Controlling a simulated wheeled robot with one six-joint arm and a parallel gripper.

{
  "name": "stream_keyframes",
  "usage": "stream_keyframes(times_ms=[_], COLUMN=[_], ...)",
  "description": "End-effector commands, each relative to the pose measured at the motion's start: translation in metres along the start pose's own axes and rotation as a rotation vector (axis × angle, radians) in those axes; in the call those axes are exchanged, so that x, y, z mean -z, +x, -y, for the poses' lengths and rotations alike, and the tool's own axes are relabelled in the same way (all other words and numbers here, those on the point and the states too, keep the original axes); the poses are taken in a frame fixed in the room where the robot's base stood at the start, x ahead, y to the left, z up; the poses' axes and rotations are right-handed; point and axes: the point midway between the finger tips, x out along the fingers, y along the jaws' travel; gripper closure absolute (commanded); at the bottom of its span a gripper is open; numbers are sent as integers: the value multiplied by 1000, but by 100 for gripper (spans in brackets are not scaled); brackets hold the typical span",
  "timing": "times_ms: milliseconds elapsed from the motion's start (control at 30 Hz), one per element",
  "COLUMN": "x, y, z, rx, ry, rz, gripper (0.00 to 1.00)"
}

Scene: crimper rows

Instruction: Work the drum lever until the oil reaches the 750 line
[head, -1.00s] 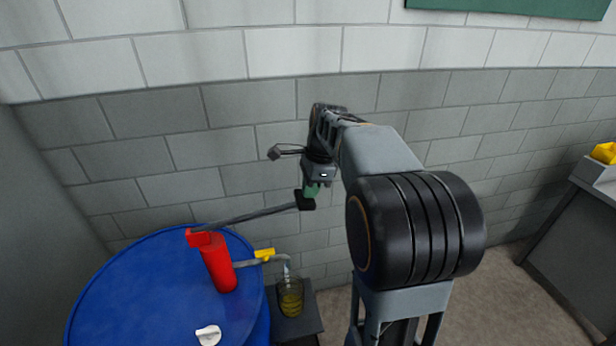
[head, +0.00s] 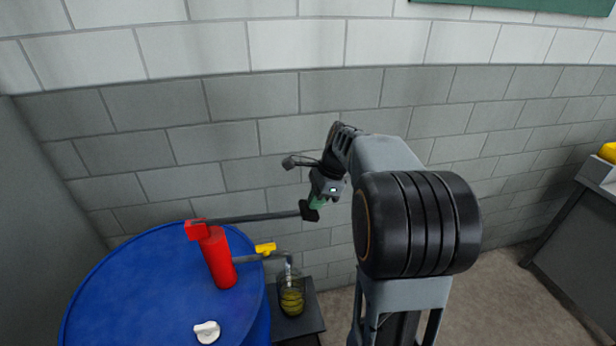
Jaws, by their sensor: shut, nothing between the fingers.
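The blue drum (head: 130,290) stands at the lower left with a red pump (head: 219,258) on its top. The pump's grey lever (head: 255,217) runs to the right, nearly level, and its dark grip end is at my gripper (head: 311,212). My gripper is at the lever's end; its fingers are small and dark here, with nothing seen between them. A spout with a yellow piece (head: 265,249) leads to a clear jug (head: 291,293) with yellow oil in its lower part. The jug's lines are too small to read.
The jug stands on a small dark stand (head: 312,318) beside the drum. A white cap (head: 207,331) lies on the drum top. A grey block wall is close behind. A grey bench (head: 565,215) with a yellow item stands at the far right, with open floor before it.

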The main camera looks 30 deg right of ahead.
Motion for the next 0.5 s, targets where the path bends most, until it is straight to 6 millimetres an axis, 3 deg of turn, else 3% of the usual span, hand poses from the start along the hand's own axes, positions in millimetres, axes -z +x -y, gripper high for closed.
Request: stream_keyframes(times_ms=[67,500], x=[3,4], y=[-5,-91], z=[-4,0], rx=[-21,8], ry=[6,-7], rz=[-5,-2], gripper=[100,100])
